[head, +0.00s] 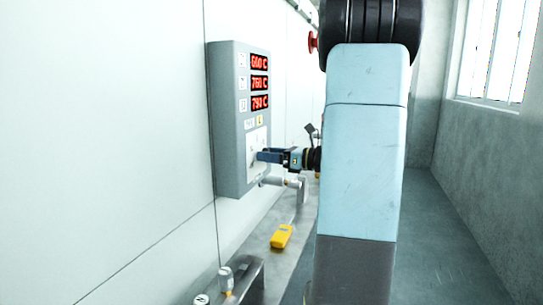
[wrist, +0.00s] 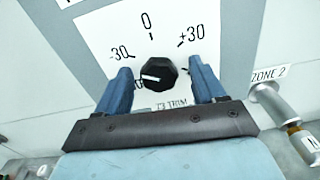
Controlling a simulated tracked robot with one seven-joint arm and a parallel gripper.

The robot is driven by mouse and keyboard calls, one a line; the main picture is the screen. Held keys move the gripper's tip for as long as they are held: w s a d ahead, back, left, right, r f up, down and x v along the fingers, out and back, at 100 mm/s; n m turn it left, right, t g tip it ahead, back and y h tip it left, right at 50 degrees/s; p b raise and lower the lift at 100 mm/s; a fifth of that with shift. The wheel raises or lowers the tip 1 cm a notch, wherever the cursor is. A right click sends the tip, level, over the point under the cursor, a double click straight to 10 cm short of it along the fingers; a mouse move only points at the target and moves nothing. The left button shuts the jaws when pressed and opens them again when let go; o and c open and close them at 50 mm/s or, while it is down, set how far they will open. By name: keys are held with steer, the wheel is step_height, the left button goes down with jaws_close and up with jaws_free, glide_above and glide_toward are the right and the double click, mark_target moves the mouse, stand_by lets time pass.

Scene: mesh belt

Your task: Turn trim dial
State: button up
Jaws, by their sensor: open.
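The trim dial (wrist: 158,74) is a black faceted knob with a white pointer mark, on a white scale plate (wrist: 95,32) marked -30, 0 and +30. The pointer mark lies toward the left, below the -30 label. My gripper (wrist: 160,78) is open, with one blue finger on each side of the dial and a gap showing on both sides. In the head view, my gripper (head: 262,156) is at the lower part of the grey control panel (head: 228,120); the dial is hidden there.
The panel carries red displays (head: 259,62) reading 600, 760 and 790 C. A pipe fitting labelled ZONE 2 (wrist: 268,92) is just right of the gripper. A yellow device (head: 281,236) lies on the ledge below. Floor at right is clear.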

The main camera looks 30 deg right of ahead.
steer(key=shift+d, duration=0.1)
steer(key=c, duration=1.1)
steer(key=shift+o, duration=0.2)
steer(key=shift+n, duration=0.4)
steer(key=n, duration=1.1)
steer(key=shift+f, duration=0.1)
steer(key=o, duration=1.1)
steer(key=shift+c, duration=0.2)
